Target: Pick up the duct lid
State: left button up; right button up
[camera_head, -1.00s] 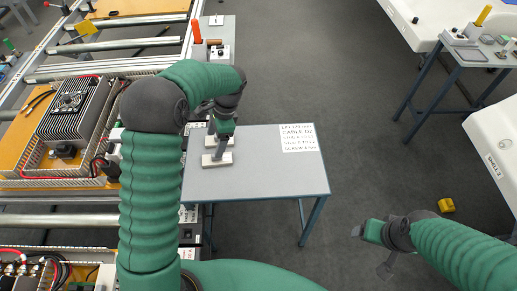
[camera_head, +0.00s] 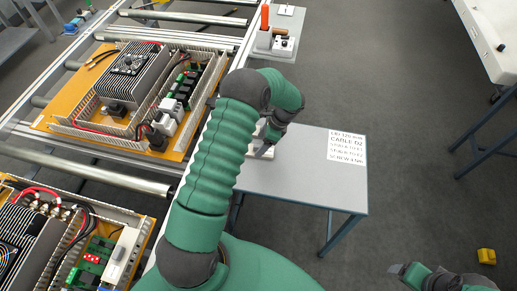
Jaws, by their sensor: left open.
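Pale strip-like pieces (camera_head: 262,152) lie on the grey side table (camera_head: 300,182); one of them may be the duct lid, but I cannot tell for sure. My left gripper (camera_head: 262,145) is open, pointing down at these pieces. My own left arm hides part of them, and I cannot tell whether the fingers touch any. My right gripper (camera_head: 398,270) is low at the right, over the floor and away from the table; its fingers are too small to read.
A panel with wiring ducts and a heat sink (camera_head: 135,68) lies on the rail frame to the left. A second panel (camera_head: 85,255) is at lower left. A printed label sheet (camera_head: 347,147) lies on the table's right side. A yellow block (camera_head: 487,256) is on the floor.

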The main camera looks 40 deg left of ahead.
aim_at(259, 146)
pick_arm(q)
jog(key=x, duration=0.3)
jog(key=shift+s+f, duration=0.1)
jog(key=shift+d, duration=0.1)
jog(key=c, duration=1.4)
